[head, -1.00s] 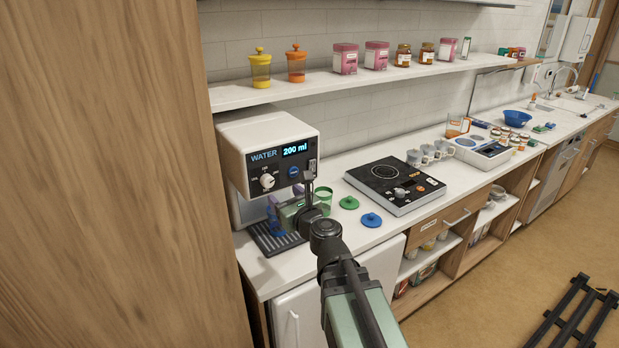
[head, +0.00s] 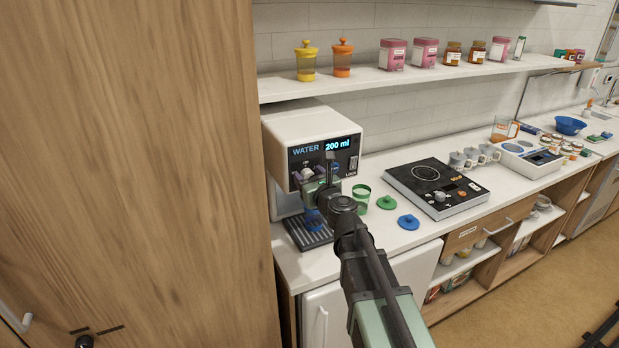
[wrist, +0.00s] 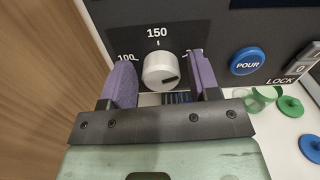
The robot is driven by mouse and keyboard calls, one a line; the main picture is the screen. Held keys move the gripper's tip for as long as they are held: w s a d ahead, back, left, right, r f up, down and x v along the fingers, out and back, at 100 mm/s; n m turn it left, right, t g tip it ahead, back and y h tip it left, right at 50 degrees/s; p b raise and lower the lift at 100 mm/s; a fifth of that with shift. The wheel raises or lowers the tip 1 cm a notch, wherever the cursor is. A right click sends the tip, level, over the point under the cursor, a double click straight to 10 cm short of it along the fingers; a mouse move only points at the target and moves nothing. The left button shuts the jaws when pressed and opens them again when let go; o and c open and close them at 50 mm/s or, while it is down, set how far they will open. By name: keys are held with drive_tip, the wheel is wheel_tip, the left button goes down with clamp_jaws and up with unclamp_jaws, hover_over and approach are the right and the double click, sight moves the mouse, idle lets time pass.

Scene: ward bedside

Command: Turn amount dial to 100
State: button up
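The white water dispenser (head: 310,125) stands at the left end of the counter, and its display (head: 343,145) reads 200 ml. Its amount dial (wrist: 160,71) is a round silver-white knob below the labels 100 and 150 in the wrist view. A dark mark on the knob points to the right and slightly down. My gripper (wrist: 163,82) is open, with one purple finger on each side of the dial. Gaps show between the fingers and the knob. In the head view my gripper partly covers the dial (head: 308,173).
A blue POUR button (wrist: 246,61) and a LOCK switch (wrist: 302,68) sit right of the dial. A drip grille (head: 308,234) lies below. A green cup (head: 362,198), green lid (head: 386,202) and blue lid (head: 408,222) stand nearby. A wooden panel (head: 130,170) closes the left side.

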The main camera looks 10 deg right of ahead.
drive_tip(key=c, duration=0.7)
drive_tip(key=shift+n, duration=0.4)
drive_tip(key=n, duration=2.7)
drive_tip(key=shift+a+f+b, duration=0.1)
drive_tip(key=shift+f+b, duration=0.3)
drive_tip(key=o, duration=0.9)
